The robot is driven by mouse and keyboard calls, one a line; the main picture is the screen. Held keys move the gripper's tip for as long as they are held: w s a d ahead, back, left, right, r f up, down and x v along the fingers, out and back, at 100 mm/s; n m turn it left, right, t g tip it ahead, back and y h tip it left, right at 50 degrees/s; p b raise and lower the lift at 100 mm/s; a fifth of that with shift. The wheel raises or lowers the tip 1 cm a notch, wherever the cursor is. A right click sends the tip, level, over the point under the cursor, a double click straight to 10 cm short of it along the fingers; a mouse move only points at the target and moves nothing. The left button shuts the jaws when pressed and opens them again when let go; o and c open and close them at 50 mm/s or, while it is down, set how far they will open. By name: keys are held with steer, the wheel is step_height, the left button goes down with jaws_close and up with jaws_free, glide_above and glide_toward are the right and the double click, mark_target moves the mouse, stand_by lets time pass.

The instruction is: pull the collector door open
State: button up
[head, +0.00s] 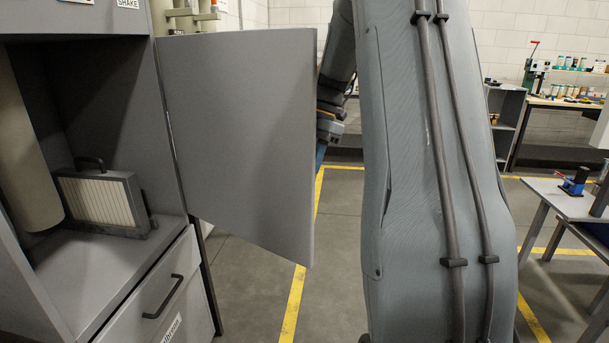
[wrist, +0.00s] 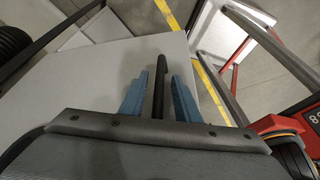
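The grey collector door (head: 240,140) stands swung wide open, its hinge edge on the cabinet's right side. The collector interior (head: 95,100) is exposed. In the wrist view the pale door face (wrist: 90,90) lies beneath my gripper (wrist: 166,78). The dark door handle (wrist: 158,92) is between the two blue fingers, which are apart with visible gaps beside the handle. In the head view my wrist (head: 330,120) shows just past the door's free edge; the fingertips and the handle are hidden behind the door.
Inside the cabinet are a pleated filter (head: 98,200) and a tan cylinder (head: 25,150). A drawer (head: 165,300) with a black handle is below. A workbench (head: 575,200) stands at the right. The floor under the door is clear, with yellow lines.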

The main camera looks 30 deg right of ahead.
steer(key=b+v, duration=0.1)
steer(key=v, duration=0.6)
steer(key=shift+r, duration=0.3)
